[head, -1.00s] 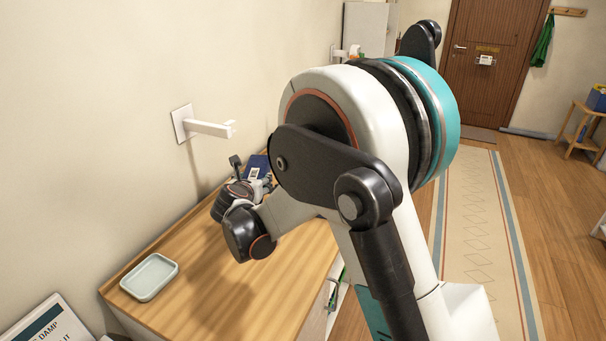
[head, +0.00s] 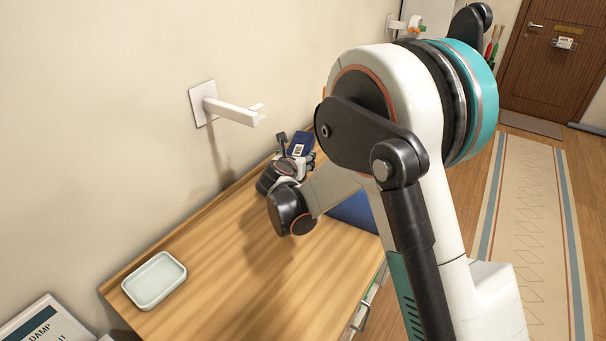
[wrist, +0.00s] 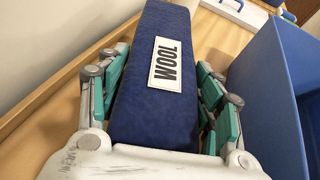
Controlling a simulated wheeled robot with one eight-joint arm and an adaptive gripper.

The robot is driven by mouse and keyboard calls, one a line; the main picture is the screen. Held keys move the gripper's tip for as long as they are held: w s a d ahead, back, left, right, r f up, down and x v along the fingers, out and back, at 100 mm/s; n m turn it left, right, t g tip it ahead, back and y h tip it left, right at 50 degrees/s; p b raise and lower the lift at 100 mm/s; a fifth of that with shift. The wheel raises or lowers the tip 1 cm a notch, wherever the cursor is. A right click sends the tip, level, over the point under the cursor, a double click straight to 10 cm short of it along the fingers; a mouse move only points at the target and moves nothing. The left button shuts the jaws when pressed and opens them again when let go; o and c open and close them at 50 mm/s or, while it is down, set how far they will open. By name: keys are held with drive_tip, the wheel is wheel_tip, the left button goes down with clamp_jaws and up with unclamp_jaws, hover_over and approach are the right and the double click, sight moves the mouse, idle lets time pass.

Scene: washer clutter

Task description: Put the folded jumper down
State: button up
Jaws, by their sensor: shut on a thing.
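The folded jumper is a navy blue block with a white "WOOL" label (wrist: 166,66). It fills the middle of the wrist view, and part of it shows beyond my gripper in the head view (head: 301,143). My gripper (wrist: 163,82) is shut on it, with green-and-grey fingers along both long sides. In the head view my gripper (head: 284,168) is over the far part of the wooden counter (head: 215,275), near the wall. I cannot tell whether the jumper touches the counter. My arm hides part of the scene behind it.
An open blue box (wrist: 268,85) stands close to the right of my gripper. A white wall bracket (head: 232,111) juts out above the counter. A pale tray (head: 154,280) sits at the near left. The counter between tray and gripper is clear.

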drive_tip(key=shift+s+f+b, duration=0.1)
drive_tip(key=shift+f+b, duration=0.6)
drive_tip(key=shift+f, duration=1.55)
drive_tip(key=shift+f, duration=0.2)
drive_tip(key=o, duration=1.3)
drive_tip(key=shift+r, duration=0.1)
